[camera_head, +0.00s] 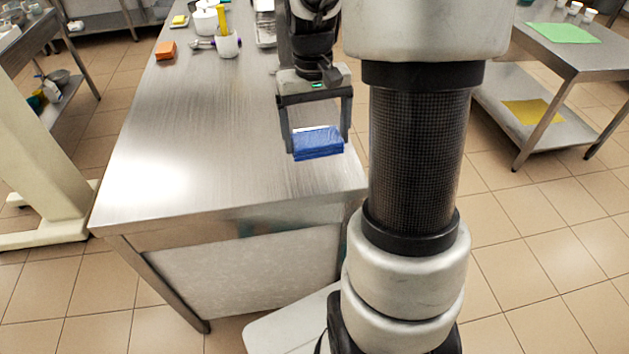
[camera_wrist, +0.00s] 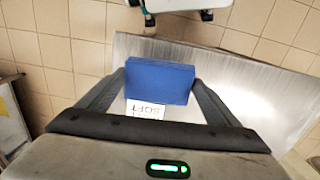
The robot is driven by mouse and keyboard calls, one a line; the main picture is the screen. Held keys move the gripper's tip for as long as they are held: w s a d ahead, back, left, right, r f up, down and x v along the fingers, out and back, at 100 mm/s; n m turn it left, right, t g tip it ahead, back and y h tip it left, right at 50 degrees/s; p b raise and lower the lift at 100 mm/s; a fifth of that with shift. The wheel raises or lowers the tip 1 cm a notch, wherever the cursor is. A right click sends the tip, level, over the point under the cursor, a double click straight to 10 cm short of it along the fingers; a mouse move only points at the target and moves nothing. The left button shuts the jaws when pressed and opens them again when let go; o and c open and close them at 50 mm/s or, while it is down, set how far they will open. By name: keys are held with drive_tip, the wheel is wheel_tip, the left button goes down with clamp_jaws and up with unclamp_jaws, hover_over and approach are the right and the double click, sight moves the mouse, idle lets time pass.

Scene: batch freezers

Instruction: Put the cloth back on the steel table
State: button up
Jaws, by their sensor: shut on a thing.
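A folded blue cloth (camera_head: 318,143) shows between the fingers of my gripper (camera_head: 318,142), over the near right part of the steel table (camera_head: 180,165). In the wrist view the blue cloth (camera_wrist: 160,82) spans the gap between the fingertips of my gripper (camera_wrist: 160,80), and the fingers are shut on its two sides. I cannot tell whether the cloth's underside touches the tabletop. A white label (camera_wrist: 146,109) with dark letters, partly hidden, shows beside the cloth in the wrist view.
An orange block (camera_head: 166,50), a white cup with tools (camera_head: 228,44) and other containers stand at the table's far end. The table's middle and near left are bare. Another table (camera_head: 590,62) with a green sheet stands at the right.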

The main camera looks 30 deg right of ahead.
sight(315, 136)
drive_tip(key=shift+w+d+r, duration=0.1)
drive_tip(key=shift+w+r, duration=0.1)
drive_tip(key=shift+w, duration=0.2)
wheel_tip(315, 136, down, 9)
drive_tip(key=shift+w+f+b, duration=0.15)
drive_tip(key=shift+f+b, duration=0.05)
drive_tip(key=shift+b, duration=0.55)
drive_tip(key=o, duration=0.8)
drive_tip(key=shift+o, duration=0.2)
drive_tip(key=shift+r, duration=0.1)
wheel_tip(315, 136, up, 12)
drive_tip(key=shift+p, duration=0.9)
